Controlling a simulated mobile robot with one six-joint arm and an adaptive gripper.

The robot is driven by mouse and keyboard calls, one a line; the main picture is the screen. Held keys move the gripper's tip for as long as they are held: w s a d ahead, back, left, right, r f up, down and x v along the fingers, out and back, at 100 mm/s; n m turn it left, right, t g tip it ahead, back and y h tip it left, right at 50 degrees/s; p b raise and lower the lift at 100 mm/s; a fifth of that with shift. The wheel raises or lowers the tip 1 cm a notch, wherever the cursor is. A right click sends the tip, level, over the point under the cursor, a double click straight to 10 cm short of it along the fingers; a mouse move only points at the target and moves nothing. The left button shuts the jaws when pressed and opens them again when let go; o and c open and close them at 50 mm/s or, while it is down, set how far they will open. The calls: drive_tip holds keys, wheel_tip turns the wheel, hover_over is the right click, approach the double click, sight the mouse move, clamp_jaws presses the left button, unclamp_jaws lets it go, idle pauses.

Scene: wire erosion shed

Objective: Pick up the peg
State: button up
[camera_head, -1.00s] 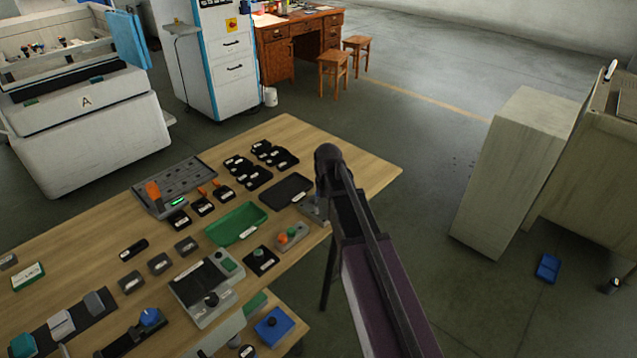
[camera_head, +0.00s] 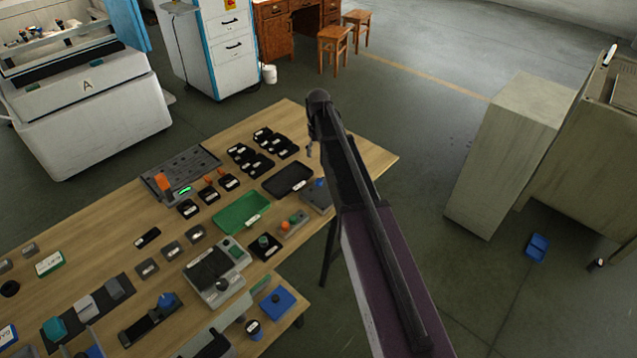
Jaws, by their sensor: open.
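I cannot tell for certain which thing is the peg. A thick orange upright piece (camera_head: 163,183) stands at the left of a grey slotted board (camera_head: 195,162) on the wooden table. Smaller orange pieces (camera_head: 221,171) stand by black blocks just right of that board. A grey block (camera_head: 293,224) carries an orange and a green knob. A blue knob (camera_head: 320,183) sits on another grey block, partly behind my arm. My gripper (camera_head: 310,150) is small and dark below the arm's end, above the table's far right part. It is open, with nothing seen in it.
A green tray (camera_head: 243,213) and a black tray (camera_head: 288,179) lie near the arm. Several black labelled blocks (camera_head: 262,150) stand behind them. A grey control box (camera_head: 214,270) and other small parts crowd the front.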

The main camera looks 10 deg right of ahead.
drive_tip(key=shift+f, duration=0.1)
drive_tip(key=b, duration=0.9)
hover_over(319, 180)
drive_tip(key=f, duration=0.8)
drive_tip(key=shift+s+a+f, duration=0.15)
drive_tip(key=shift+s+f, duration=0.05)
drive_tip(key=shift+s, duration=0.05)
drive_tip(key=shift+w+f+b, duration=0.1)
drive_tip(key=shift+f+b, duration=2.3)
drive_tip(key=shift+f, duration=0.2)
drive_tip(key=c, duration=1)
